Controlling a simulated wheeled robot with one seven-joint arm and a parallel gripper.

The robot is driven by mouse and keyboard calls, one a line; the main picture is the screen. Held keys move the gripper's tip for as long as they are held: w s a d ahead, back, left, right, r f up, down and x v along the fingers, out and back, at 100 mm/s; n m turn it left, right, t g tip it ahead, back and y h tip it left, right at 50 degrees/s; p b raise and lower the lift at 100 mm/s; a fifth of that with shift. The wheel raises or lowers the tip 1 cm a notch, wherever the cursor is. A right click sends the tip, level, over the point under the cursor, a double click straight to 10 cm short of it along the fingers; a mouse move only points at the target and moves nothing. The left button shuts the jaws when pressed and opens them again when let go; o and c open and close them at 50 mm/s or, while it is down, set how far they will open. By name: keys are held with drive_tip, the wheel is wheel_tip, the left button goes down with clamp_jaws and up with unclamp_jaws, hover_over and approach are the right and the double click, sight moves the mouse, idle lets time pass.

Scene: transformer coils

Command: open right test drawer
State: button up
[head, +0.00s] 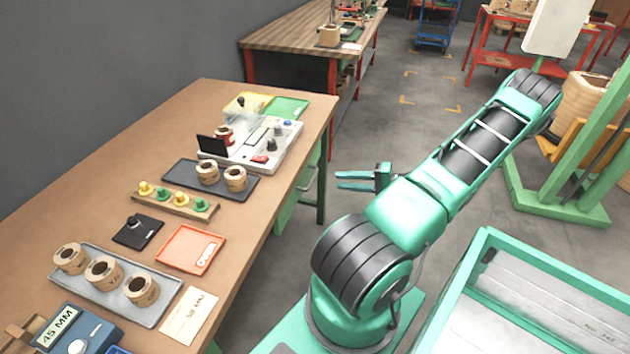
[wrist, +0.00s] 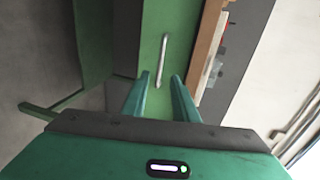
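A green drawer front (wrist: 152,20) under the workbench fills the upper middle of the wrist view. A thin silver bar handle (wrist: 162,60) on it runs lengthwise in the picture. My gripper (wrist: 160,77) is open, one fingertip on each side of the handle's lower part in the picture; I see no contact. The green panel below the bench edge (head: 290,212) is partly seen there, and the handle is hidden. The drawer looks closed.
The wooden workbench (head: 110,178) holds a grey test unit (head: 275,160), coils on trays (head: 183,180), an orange tray (head: 190,250) and a blue meter (head: 75,335). A green bench leg (head: 322,185) stands near my gripper. A green-framed cart (head: 480,270) is right of my arm.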

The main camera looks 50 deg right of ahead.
drive_tip(key=x, duration=1)
drive_tip(key=shift+a, duration=0.1)
clamp_jaws()
